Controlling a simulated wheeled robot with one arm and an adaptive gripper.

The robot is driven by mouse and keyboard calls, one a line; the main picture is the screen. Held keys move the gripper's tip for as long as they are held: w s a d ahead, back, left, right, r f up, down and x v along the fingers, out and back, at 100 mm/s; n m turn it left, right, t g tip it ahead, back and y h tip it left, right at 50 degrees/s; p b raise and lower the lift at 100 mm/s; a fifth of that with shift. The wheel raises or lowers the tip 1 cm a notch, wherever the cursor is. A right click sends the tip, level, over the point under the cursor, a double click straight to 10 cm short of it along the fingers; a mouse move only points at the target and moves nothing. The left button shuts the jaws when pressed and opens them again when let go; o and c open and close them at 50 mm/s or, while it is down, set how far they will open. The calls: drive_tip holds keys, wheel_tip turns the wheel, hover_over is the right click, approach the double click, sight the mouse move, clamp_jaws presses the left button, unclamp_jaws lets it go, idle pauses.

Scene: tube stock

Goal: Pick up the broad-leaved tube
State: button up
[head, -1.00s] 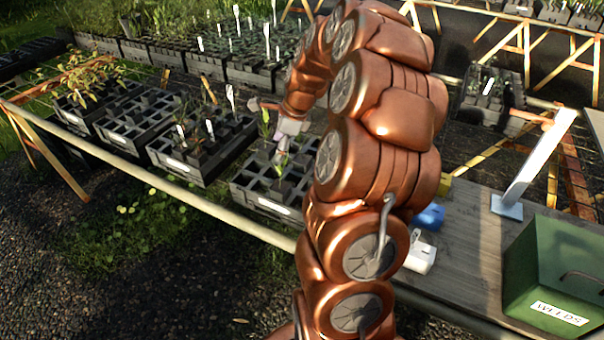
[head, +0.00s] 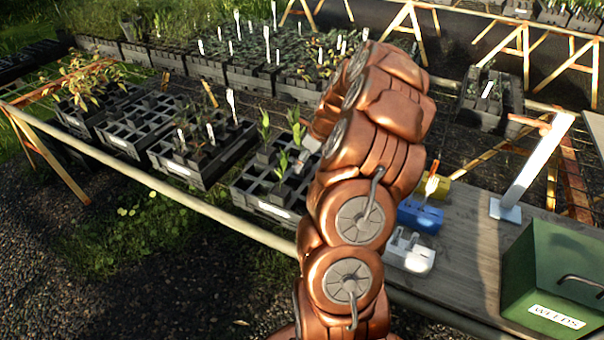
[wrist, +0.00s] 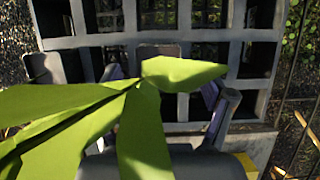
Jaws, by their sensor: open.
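In the wrist view, broad bright green leaves (wrist: 75,120) fill the left and middle, very close to the camera. They hide their own tube and part of my gripper (wrist: 163,88). The gripper is open; its right finger with a purple pad shows, and the left is mostly covered by leaf. In the head view, the near crate (head: 245,192) holds several leafy tubes, among them a leafy plant (head: 282,163) near its middle and a taller one (head: 265,127) behind it. My arm hides the gripper's fingers and the crate's right side there.
More crates of tubes (head: 200,165) stand to the left on the mesh bench. A bench top on the right carries a blue block (head: 420,215), a white block (head: 410,250), a yellow piece (head: 436,186) and a green weeds box (head: 555,270).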

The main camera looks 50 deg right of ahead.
drive_tip(key=shift+x, duration=1.35)
drive_tip(key=shift+s, duration=0.1)
clamp_jaws()
